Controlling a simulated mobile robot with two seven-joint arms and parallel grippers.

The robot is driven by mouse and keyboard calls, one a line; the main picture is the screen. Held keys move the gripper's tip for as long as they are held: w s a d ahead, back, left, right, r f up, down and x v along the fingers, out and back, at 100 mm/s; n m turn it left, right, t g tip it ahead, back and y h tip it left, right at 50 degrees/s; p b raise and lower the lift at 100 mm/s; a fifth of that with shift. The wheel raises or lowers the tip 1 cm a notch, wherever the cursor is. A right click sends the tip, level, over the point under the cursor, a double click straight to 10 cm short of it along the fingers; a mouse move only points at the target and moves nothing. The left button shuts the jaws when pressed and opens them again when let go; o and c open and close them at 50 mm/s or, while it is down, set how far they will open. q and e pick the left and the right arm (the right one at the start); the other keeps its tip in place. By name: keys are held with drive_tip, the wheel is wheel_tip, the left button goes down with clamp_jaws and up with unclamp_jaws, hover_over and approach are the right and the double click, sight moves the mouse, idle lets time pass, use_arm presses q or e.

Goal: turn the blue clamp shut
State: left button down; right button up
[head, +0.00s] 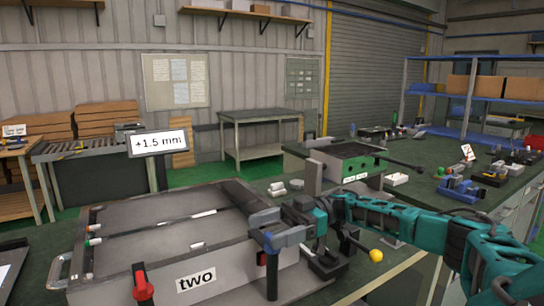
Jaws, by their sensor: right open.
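The blue clamp (272,275) is at the front right corner of the grey box labelled "two" (225,278). A dark blue upright part of it shows, and its upper part is partly hidden by my gripper. My right gripper (264,229) comes in from the right at the clamp's top, with its grey fingers pointing left. It is open. I cannot tell whether the fingers touch the clamp or whether the clamp is turned open or shut. My left gripper is not in view.
A red clamp (143,285) stands at the box's front left. A yellow ball-ended lever (375,256) sits below my right arm. A green-fronted box (350,163) stands behind, and several tools lie on the bench at right.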

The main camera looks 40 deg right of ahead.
wheel_tip(320, 180, up, 18)
drive_tip(key=p, duration=0.1)
drive_tip(key=shift+p, duration=0.4)
drive_tip(key=shift+f, duration=0.1)
